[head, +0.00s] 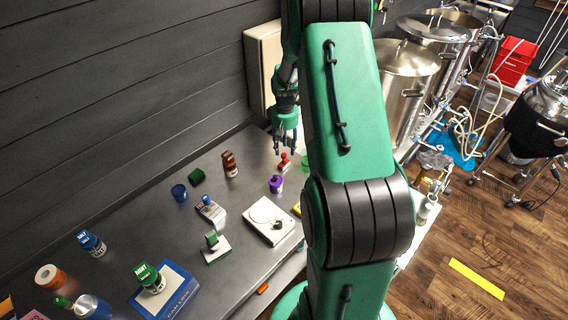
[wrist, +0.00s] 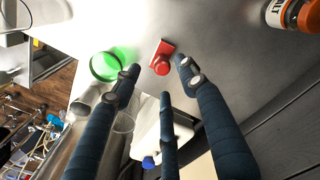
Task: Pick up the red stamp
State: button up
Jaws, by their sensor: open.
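The red stamp (head: 284,162) stands on the grey metal table near its far right end in the head view. In the wrist view the red stamp (wrist: 162,58) shows its round red knob and a flat base, between and beyond my fingertips. My gripper (head: 286,146) is above the stamp, pointing down. In the wrist view my gripper (wrist: 158,82) has its dark blue fingers spread apart, with nothing between them. The fingers look clear of the stamp.
A green translucent cup (wrist: 105,66) stands close beside the stamp. A purple-capped jar (head: 276,184) and a white scale (head: 270,220) are nearby. A brown-red bottle (head: 230,164) stands left of the stamp. A dark wall (head: 120,80) runs behind the table (head: 130,220).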

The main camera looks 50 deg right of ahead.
aim_at(284, 154)
jog(key=shift+f, duration=0.1)
jog(key=shift+w+a+f+b, duration=0.15)
jog(key=shift+f+b, duration=0.25)
jog(key=shift+f, duration=2.1)
grip_shut()
